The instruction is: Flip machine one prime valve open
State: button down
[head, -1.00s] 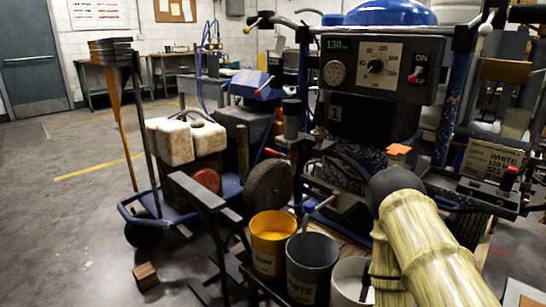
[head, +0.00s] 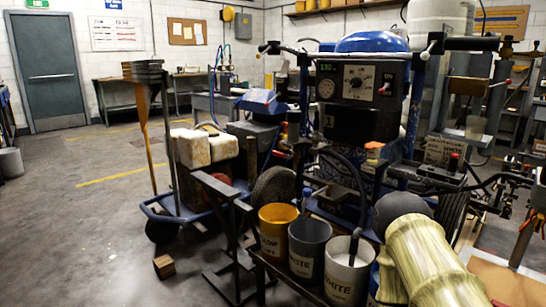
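Machine one (head: 345,127) is the line striper with a number 1 on its dark front. Its control panel (head: 360,82) has a lit green display, a gauge, a dial and an ON switch. A small orange handle (head: 374,146) sits below the panel at the right; it may be the prime valve, but its setting is too small to tell. My pale yellow-green arm reaches up from the bottom right, ending in view at a dark rounded joint. It is in front of the machine's lower right. My gripper is not visible, so I see no contact with the machine.
A yellow bucket (head: 278,232), a grey bucket (head: 309,247) and a white bucket (head: 346,268) stand in front of the machine. A blue cart (head: 168,222) with white jugs (head: 190,147) is at left. A wooden block (head: 163,267) lies on the floor. Open floor lies further left.

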aim_at(275, 152)
jog(key=k, duration=0.6)
jog(key=u, duration=0.65)
jog(key=i, duration=1.1)
jog(key=u, duration=0.1)
